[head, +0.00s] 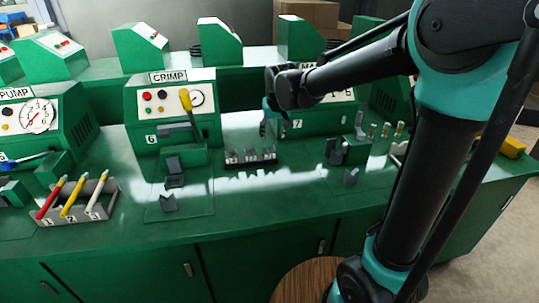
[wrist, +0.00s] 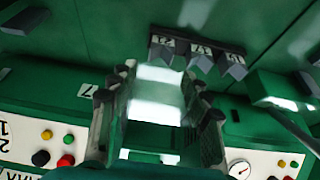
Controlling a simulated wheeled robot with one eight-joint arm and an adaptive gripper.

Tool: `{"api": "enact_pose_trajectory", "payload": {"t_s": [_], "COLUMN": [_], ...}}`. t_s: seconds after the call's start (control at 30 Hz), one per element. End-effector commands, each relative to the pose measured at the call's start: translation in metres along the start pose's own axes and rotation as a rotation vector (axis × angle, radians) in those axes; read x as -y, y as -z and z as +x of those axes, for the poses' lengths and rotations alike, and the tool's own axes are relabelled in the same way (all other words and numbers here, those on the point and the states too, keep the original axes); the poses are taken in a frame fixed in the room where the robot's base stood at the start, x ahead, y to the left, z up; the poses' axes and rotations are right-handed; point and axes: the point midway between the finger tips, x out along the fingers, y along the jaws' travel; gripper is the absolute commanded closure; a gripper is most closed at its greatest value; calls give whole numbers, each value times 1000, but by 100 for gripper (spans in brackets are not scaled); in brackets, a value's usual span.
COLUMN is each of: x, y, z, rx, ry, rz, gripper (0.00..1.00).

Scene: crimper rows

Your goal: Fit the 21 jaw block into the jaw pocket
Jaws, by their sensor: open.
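A dark rack (head: 250,163) with several small grey jaw blocks stands on the green bench, right of the CRIMP machine (head: 170,110). My gripper (head: 268,122) is above the bench near the rack. In the wrist view its fingers (wrist: 160,105) are apart, with only bench between them. A green block with dark parts (head: 183,156) sits at the CRIMP machine's front; I cannot make out the jaw pocket.
Loose grey angled pieces (head: 168,203) lie in front of the CRIMP machine. A holder (head: 82,208) with red, yellow and white handled tools stands at left. Another machine (head: 315,115) is partly behind my arm. The bench front around the rack is clear.

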Motion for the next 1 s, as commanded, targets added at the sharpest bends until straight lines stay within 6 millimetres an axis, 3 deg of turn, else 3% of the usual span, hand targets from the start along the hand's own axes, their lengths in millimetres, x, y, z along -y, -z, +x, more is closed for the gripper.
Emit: {"api": "enact_pose_trajectory", "payload": {"t_s": [0.3, 0.63, 1.0], "x": [0, 0, 3], "y": [1, 2, 7], "z": [54, 74, 115], "rx": [0, 0, -1], "ry": [0, 0, 1], "rz": [1, 1, 1], "gripper": [52, 52, 52]}}
